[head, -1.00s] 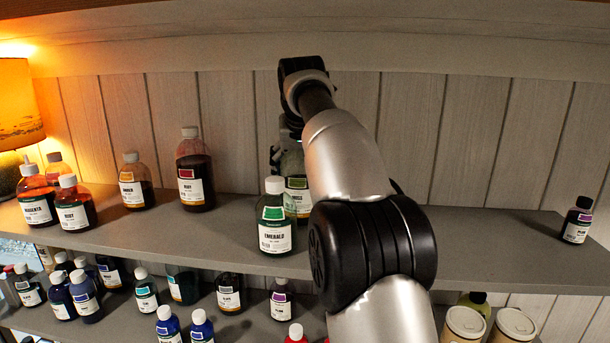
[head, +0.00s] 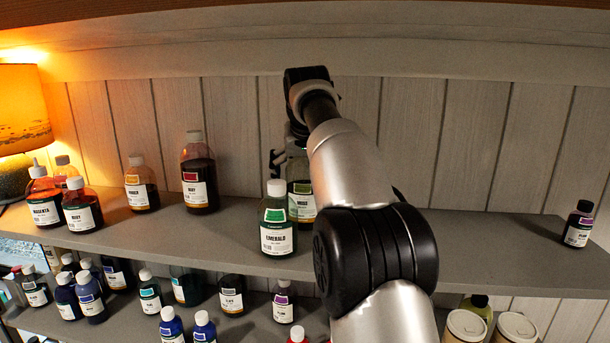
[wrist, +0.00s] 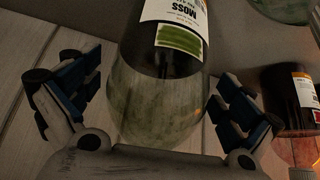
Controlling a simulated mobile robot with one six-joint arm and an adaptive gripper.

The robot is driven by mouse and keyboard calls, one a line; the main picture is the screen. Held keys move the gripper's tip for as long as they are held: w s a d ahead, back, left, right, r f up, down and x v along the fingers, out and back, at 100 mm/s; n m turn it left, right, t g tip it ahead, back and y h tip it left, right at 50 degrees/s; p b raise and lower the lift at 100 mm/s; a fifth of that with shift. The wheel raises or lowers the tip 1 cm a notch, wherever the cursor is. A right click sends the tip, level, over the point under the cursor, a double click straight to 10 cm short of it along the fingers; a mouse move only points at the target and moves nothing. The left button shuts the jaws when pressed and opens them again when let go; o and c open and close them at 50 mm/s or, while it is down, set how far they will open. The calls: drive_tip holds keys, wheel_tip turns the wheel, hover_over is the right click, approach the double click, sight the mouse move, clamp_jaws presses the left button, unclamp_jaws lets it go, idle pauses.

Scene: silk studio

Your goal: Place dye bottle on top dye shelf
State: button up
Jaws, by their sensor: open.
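The moss dye bottle (head: 301,200), clear with a dark green band on its label, stands upright on the top dye shelf (head: 400,235), just behind the emerald bottle (head: 277,226). My arm partly hides it. My gripper (wrist: 152,85) is open, with one finger on each side of the moss bottle in the wrist view (wrist: 182,38). The bottle shows upside down there, and gaps show beside the glass. In the head view my gripper is mostly hidden behind my arm and the bottles.
Magenta, ruby and amber-coloured bottles (head: 141,185) stand left on the top shelf, near a glowing lamp (head: 22,110). A plum bottle (head: 577,224) stands far right. The shelf right of my arm is mostly clear. A lower shelf holds more bottles (head: 232,296) and jars (head: 465,327).

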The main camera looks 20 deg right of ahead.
sight(306, 161)
drive_tip(key=v, duration=0.8)
drive_tip(key=shift+f, duration=0.1)
idle(0.3)
